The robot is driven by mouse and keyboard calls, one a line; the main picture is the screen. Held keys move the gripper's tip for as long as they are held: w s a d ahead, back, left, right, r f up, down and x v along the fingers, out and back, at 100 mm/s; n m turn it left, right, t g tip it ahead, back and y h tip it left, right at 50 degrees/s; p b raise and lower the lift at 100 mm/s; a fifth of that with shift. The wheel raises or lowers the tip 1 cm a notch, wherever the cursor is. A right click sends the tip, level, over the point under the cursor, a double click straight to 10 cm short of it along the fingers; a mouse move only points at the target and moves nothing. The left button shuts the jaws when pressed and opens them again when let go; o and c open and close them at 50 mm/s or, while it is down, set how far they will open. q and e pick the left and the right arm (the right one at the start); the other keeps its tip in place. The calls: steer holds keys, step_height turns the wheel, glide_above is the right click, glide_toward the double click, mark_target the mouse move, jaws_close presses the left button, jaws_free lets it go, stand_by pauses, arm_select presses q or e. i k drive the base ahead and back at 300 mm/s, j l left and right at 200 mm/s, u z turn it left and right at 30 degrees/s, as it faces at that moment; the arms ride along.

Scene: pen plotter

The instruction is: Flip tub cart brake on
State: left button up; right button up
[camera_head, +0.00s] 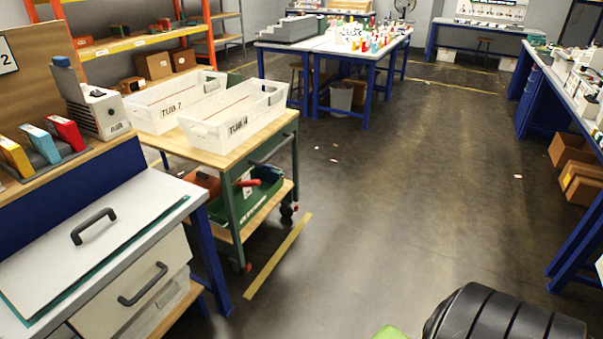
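The tub cart (232,150) stands left of centre, with a green frame, a wooden top and a lower wooden shelf. Two white tubs sit on top: one tub (165,104) at the back left and one tub (235,118) nearer. A red lever-like part (250,183) shows at the cart's side near a green bin (258,200) on the lower shelf; I cannot tell whether it is the brake. Small casters with red parts show at the cart's feet, one caster (243,267) near the front. The brake's state cannot be told. Neither gripper is in view.
A workbench (110,240) with handled panels stands close to the cart's near left side. A yellow floor strip (277,256) runs beside the cart. Open grey floor (400,190) lies to its right, with a blue-legged bench (570,100) at the far right.

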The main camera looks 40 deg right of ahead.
mark_target(256, 183)
steer(key=z, duration=1)
steer(key=i+l+u, duration=0.5)
steer(key=i+l, duration=0.15)
steer(key=i, duration=0.2)
steer(key=i+l+u, duration=0.45)
steer(key=i+l, duration=0.25)
steer(key=l, duration=0.25)
